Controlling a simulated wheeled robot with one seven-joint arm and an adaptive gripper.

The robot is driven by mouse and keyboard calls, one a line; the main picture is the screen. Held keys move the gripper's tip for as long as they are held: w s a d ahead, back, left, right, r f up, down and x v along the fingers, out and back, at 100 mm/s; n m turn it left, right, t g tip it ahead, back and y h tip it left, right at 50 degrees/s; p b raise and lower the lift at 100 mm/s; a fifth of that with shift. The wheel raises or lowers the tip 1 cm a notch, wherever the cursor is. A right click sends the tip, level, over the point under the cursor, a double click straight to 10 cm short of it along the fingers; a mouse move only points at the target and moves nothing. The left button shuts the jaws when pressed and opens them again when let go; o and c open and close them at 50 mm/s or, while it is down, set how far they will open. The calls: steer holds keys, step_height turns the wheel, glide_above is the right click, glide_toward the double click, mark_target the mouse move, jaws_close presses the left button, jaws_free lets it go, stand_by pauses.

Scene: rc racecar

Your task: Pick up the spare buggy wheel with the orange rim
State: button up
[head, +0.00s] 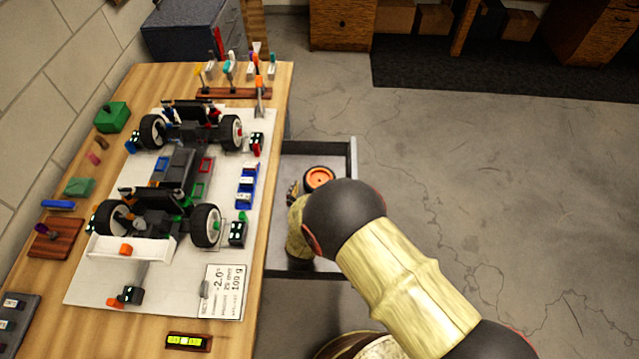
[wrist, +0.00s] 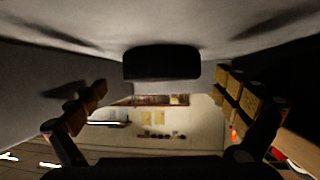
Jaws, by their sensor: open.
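The spare wheel with the orange rim (head: 319,177) lies in an open grey drawer (head: 351,160) beside the workbench, its orange face upward. My arm reaches over the drawer and hides part of the wheel's near side. In the wrist view the wheel is a dark tyre (wrist: 161,63) seen from the side, on a grey surface, with no orange showing. My gripper (wrist: 161,83) is open, with one padded finger on either side of the tyre in that picture and visible gaps to both. In the head view my arm mostly hides the gripper.
The workbench (head: 277,85) edge runs along the drawer's left side. On it a buggy chassis with its wheels (head: 178,165) stands on a white board (head: 85,290), among tools and small parts. Open floor (head: 480,170) lies to the right.

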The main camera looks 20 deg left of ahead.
mark_target(320, 179)
steer(key=b+x, duration=0.2)
steer(key=x, duration=0.2)
steer(key=shift+w+a, duration=0.15)
steer(key=shift+w, duration=0.25)
steer(key=shift+r, duration=0.1)
steer(key=shift+c, duration=0.7)
steer(key=c, duration=1)
